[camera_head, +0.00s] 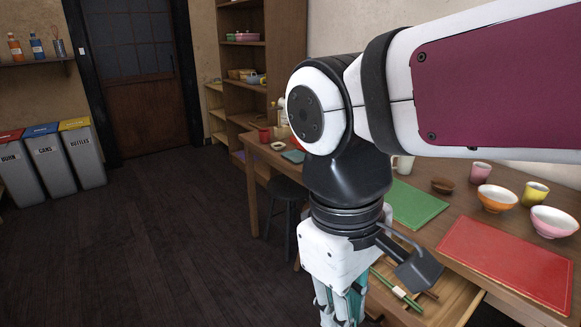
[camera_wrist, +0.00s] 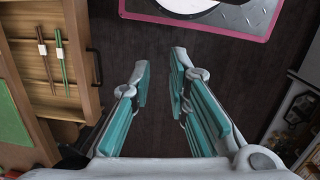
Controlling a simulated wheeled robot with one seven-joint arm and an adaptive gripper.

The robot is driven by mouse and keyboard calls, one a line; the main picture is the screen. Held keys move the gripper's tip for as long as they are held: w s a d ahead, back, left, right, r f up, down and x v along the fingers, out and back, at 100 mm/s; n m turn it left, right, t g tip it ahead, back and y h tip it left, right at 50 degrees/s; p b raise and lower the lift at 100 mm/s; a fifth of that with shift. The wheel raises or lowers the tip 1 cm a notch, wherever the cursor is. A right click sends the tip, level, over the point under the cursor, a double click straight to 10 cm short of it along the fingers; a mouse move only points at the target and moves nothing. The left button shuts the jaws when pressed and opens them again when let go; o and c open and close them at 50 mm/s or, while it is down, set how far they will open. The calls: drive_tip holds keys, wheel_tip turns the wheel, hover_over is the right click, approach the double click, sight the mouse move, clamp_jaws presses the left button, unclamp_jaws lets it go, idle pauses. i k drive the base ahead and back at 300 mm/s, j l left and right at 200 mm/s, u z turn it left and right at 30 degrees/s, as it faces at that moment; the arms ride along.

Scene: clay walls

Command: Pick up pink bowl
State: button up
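A pink bowl (camera_head: 554,222), white inside, stands upright on the wooden table at the far right of the head view. It does not show in the wrist view. My gripper (camera_head: 340,308) hangs low in front of the table by an open drawer, well left of the bowl and below the tabletop; its tips are cut off by the frame's lower edge. In the wrist view my gripper (camera_wrist: 159,62) has its teal-padded fingers apart, with only dark floor between them.
An orange bowl (camera_head: 497,198), a yellow cup (camera_head: 535,194) and a pink cup (camera_head: 480,173) stand close to the pink bowl. A red mat (camera_head: 508,262) and a green mat (camera_head: 415,204) lie on the table. The open drawer (camera_wrist: 45,88) holds chopsticks. A dark stool (camera_head: 288,195) stands left.

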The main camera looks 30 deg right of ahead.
sight(551, 223)
drive_tip(key=k+j+z, duration=0.1)
drive_tip(key=k+z, duration=0.45)
drive_tip(key=z, duration=1.3)
drive_tip(key=i+l+u, duration=0.2)
drive_tip(key=l, duration=0.3)
drive_tip(key=i, duration=0.1)
